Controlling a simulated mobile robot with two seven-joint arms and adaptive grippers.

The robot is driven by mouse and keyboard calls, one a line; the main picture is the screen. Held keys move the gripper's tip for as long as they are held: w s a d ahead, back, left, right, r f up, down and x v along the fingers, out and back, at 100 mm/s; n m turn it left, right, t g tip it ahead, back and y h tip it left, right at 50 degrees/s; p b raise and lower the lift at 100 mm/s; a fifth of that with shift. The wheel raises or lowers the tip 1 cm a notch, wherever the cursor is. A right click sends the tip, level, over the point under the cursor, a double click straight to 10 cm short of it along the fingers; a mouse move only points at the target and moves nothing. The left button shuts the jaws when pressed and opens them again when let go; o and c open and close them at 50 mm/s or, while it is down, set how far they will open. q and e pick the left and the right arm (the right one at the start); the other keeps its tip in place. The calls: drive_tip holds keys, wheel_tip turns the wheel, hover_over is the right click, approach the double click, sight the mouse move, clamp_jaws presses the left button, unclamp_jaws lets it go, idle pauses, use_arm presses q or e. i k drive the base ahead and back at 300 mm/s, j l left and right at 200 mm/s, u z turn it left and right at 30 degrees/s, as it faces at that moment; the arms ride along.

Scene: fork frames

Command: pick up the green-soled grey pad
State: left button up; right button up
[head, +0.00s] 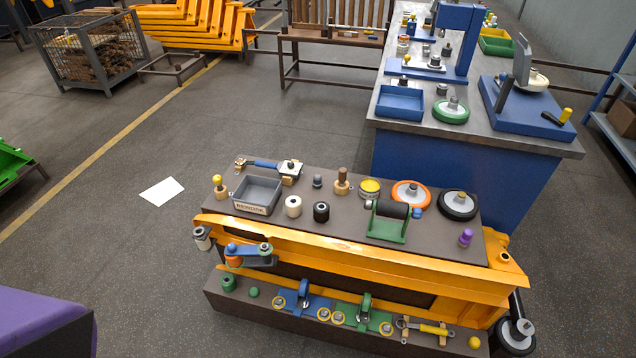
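I cannot make out a green-soled grey pad with certainty. A small grey knob-like piece (317,181) stands on the dark cart top (340,232), but I cannot tell whether its underside is green. A green-rimmed wheel with a grey hub (451,110) lies on the workbench behind. A green bracket with a black roller (387,222) sits at the cart's right half. Neither of my grippers is in view.
A purple block (40,325) is at lower left.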

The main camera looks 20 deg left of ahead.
sight(317, 183)
drive_tip(key=j+z, duration=0.3)
drive_tip(key=z, duration=0.15)
drive_tip(key=j+z, duration=0.65)
drive_tip(key=j, duration=0.35)
drive_tip(key=k+j+z, duration=0.1)
drive_tip(key=j, duration=0.35)
